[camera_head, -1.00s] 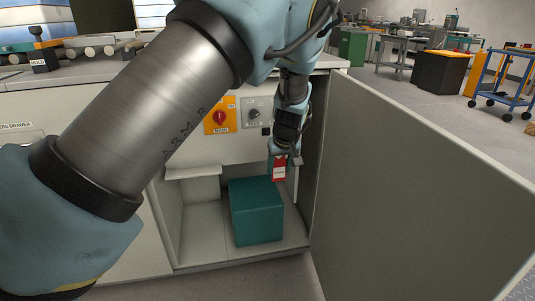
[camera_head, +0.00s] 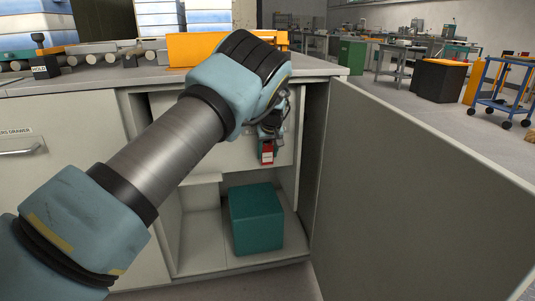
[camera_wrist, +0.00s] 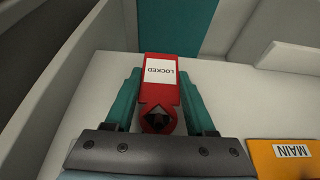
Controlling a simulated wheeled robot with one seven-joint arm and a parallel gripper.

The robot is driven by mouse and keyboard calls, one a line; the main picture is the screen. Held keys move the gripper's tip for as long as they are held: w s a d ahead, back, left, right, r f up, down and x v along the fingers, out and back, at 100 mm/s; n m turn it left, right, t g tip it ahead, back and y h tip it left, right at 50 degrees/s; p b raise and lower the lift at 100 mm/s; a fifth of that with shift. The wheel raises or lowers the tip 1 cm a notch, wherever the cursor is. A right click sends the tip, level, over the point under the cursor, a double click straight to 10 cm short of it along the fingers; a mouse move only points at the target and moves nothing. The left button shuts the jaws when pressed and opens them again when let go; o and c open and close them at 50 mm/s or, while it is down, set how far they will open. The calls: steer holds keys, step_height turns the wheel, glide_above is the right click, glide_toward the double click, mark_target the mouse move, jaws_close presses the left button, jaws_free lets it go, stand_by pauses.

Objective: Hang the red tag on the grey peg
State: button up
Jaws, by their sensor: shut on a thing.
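The red tag (camera_head: 267,155) hangs from my gripper (camera_head: 268,141) in front of the cabinet's inner panel, above the teal box. In the wrist view the red tag (camera_wrist: 161,97) lies between the two teal fingers of my gripper (camera_wrist: 160,88). Its white label reads LOCKED, and a dark diamond-shaped opening shows at its near end. My gripper is shut on it. I cannot make out the grey peg in either view; my arm hides part of the panel in the head view.
A teal box (camera_head: 256,218) stands on the cabinet floor. The open cabinet door (camera_head: 425,190) fills the right side. An orange MAIN plate (camera_wrist: 285,157) shows at lower right in the wrist view.

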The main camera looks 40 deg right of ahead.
steer(key=shift+f, duration=0.2)
steer(key=shift+f, duration=0.15)
steer(key=o, duration=1.3)
steer(key=shift+f+b, duration=0.15)
steer(key=shift+b, duration=0.2)
steer(key=shift+r, duration=0.35)
steer(key=s+r, duration=0.1)
steer(key=r, duration=0.1)
steer(key=shift+s+a+r, duration=0.3)
steer(key=shift+s, duration=0.1)
steer(key=s+a, duration=0.1)
steer(key=s, duration=0.2)
steer(key=s+a, duration=0.2)
steer(key=s, duration=0.1)
steer(key=s+a+p, duration=0.1)
steer(key=s, duration=0.3)
steer(key=shift+a+f, duration=0.15)
steer(key=shift+a, duration=0.25)
